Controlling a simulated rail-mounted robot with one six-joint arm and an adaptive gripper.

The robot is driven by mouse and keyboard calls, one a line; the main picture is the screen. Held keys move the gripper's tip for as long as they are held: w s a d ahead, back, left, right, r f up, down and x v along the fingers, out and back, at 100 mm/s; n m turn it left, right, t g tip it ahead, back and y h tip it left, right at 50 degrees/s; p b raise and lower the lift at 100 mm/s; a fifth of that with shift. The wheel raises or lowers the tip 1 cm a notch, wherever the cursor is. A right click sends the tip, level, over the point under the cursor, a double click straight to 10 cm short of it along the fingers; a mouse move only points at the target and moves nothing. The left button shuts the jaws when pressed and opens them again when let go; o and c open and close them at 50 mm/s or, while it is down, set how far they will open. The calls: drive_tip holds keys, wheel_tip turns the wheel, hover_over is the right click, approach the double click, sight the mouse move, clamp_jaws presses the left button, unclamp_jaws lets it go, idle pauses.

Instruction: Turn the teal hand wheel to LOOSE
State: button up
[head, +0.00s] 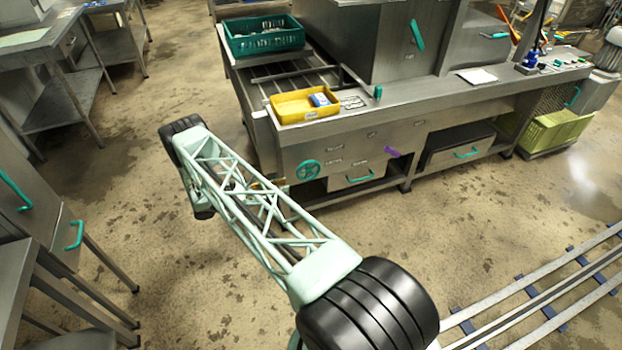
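The teal hand wheel (308,170) is on the front panel of the steel bench, left of the middle, with its spoked face toward the room. The pale green lattice link of my arm passes just in front and to the left of it, close to the wheel in the picture. I cannot make out my gripper; the arm's own links hide whatever lies behind them. A small yellowish part shows between the lattice and the wheel, too small to identify. Panel labels near the wheel are too small to read.
A purple handle (392,152) and a drawer with a teal handle (360,178) are right of the wheel. A yellow tray (290,117) and a green crate (236,46) stand above. Rails (540,300) cross the floor at lower right. Cabinets stand at left.

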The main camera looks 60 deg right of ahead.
sight(306, 179)
drive_tip(key=shift+s+d, duration=0.1)
drive_tip(key=shift+d, duration=0.05)
drive_tip(key=shift+b+x, duration=1.05)
drive_tip(key=shift+x, duration=5.7)
drive_tip(key=shift+c, duration=0.5)
clamp_jaws()
